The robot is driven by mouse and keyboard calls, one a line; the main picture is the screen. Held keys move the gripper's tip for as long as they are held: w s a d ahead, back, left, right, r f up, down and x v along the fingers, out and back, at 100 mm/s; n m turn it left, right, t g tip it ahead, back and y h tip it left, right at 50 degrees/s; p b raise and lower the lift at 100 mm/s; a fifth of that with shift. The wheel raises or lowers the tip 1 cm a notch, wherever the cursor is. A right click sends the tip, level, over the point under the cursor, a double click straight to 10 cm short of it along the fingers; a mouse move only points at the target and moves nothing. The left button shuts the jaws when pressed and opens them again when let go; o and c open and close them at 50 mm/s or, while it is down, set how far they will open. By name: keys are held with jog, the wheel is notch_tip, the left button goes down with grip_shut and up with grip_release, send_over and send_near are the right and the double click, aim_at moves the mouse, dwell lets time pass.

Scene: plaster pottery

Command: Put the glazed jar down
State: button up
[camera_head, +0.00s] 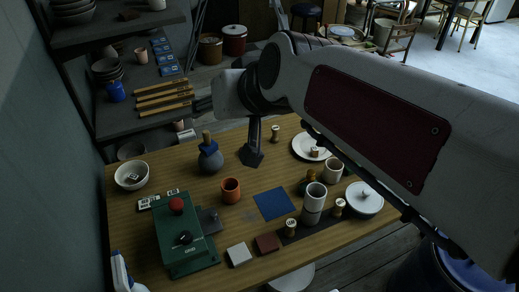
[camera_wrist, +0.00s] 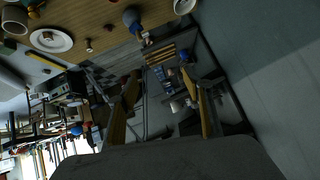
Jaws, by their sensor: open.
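A round blue-grey jar (camera_head: 210,160) with a dark blue collar and a brown top stands upright on the wooden table, back left; it best fits the glazed jar, though I cannot be certain. It also shows in the wrist view (camera_wrist: 131,17), near the top edge. My gripper (camera_head: 203,104) is raised above and behind the jar in the head view, pointing left toward the shelf. In the wrist view the two fingers (camera_wrist: 163,108) are spread wide with nothing between them. My gripper is apart from the jar.
An orange cup (camera_head: 231,190), a blue square (camera_head: 274,204), a green device (camera_head: 182,238) and stacked cylinders (camera_head: 314,198) stand on the table. A white bowl (camera_head: 131,176) is at left. A dark shelf (camera_head: 140,122) with wooden strips lies beside my gripper. A wall closes off the left.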

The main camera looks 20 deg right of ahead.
jog(key=s+d+f+g+h, duration=0.1)
jog(key=s+f+g, duration=0.1)
jog(key=s+f, duration=0.3)
jog(key=s+d+f+n+g+h, duration=0.1)
jog(key=s+f, duration=0.5)
jog(key=s, duration=0.7)
jog(key=shift+s+d+g, duration=0.4)
jog(key=shift+d+g, duration=0.2)
jog(key=shift+d, duration=0.1)
